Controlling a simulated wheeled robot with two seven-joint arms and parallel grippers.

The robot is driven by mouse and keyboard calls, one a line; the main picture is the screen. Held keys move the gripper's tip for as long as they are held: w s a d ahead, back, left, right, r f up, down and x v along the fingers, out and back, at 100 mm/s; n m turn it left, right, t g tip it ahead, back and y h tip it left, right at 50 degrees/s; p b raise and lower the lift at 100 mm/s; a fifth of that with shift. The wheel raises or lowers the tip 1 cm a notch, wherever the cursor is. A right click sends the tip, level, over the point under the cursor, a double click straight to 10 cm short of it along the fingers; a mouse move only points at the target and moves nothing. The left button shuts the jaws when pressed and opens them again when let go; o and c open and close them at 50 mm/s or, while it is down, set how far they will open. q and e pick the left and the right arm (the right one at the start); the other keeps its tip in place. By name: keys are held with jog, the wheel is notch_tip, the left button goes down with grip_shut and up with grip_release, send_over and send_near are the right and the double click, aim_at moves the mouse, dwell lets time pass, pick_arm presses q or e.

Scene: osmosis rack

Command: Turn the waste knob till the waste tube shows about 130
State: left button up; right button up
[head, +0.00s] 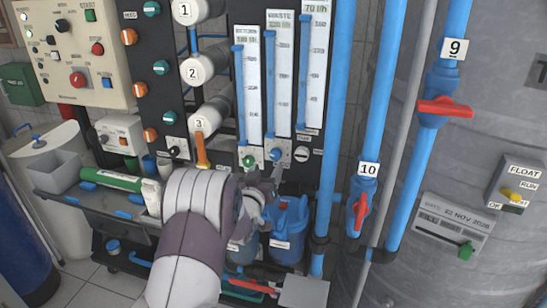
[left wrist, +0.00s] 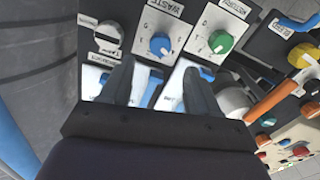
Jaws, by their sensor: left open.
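The waste knob is a blue knob (head: 276,154) on a white plate below the middle tube. In the left wrist view the blue waste knob (left wrist: 160,46) shows under the label WASTE, beside a green knob (left wrist: 220,42) and a white knob (left wrist: 106,38). The waste tube (head: 279,80) is a white scale with a blue column up its left side; its small reading is too blurred to tell. My left gripper (head: 264,174) is just below the knobs. In the left wrist view its open fingers (left wrist: 158,88) point toward the waste knob, empty and apart from it. My right gripper is not in view.
Two scale tubes flank the waste tube. White numbered cylinders (head: 195,70) and an orange lever (head: 202,152) are at left. Blue pipes with red valve handles (head: 445,107) stand at right, before a large grey tank (head: 500,80). A blue filter housing (head: 289,225) is below.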

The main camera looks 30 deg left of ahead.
aim_at(274, 156)
pick_arm(q)
jog(key=x, duration=0.6)
jog(key=shift+w+a, duration=0.1)
jog(key=shift+w, duration=0.8)
jog(key=shift+a, duration=0.1)
jog(key=shift+f, duration=0.1)
jog(key=c, duration=1)
